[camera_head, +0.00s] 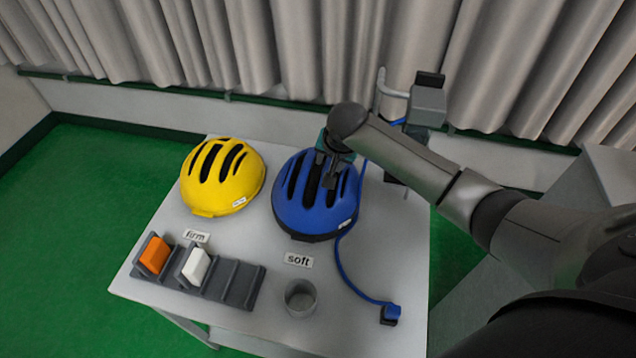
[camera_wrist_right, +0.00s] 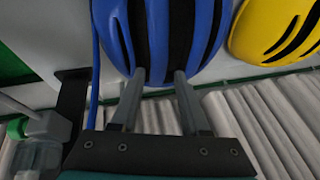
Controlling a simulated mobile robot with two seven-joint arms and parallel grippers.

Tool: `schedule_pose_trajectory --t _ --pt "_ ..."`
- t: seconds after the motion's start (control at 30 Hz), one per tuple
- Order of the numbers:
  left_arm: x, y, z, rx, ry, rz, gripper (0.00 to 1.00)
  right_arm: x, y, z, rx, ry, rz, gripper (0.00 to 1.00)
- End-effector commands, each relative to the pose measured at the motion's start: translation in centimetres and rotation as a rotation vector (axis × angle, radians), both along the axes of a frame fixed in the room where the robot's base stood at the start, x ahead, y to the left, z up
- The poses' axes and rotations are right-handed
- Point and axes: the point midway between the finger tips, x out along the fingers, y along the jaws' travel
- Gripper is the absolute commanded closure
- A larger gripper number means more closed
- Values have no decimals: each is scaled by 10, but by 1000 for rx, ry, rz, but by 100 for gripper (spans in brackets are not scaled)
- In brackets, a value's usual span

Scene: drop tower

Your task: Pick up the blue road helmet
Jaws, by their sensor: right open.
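The blue road helmet (camera_head: 310,212) with black vents lies dome up on the grey table, near its middle. A blue strap runs from it to a dark blue buckle at the table's right front. My right gripper (camera_head: 328,180) is over the helmet's upper part and hides some of it. In the right wrist view the two fingers (camera_wrist_right: 158,78) are apart, with their tips over the edge of the blue helmet (camera_wrist_right: 205,30). Whether the fingers touch the shell I cannot tell. My left gripper is not in view.
A yellow helmet (camera_head: 222,175) lies close on the left. A dark rack (camera_head: 228,280) with an orange and a white block stands at the front left. A grey cup (camera_head: 300,297) stands in front. A grey stand (camera_head: 427,105) rises behind; curtains hang beyond.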

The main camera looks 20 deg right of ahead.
Motion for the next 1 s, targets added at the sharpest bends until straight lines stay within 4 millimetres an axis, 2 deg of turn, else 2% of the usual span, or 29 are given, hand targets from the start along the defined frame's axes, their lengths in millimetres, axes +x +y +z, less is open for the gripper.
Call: schedule_pose_trajectory --t 0.1,0.3,0.67,1.0 --pt "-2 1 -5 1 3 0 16 5 -1 -17 -1 2 -1 54" --pt "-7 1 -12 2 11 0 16 14 -3 -37 1 1 0 54" --pt "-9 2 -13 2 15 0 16 16 -3 -41 0 0 0 54" --pt "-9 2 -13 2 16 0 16 16 -4 -41 0 0 1 93"
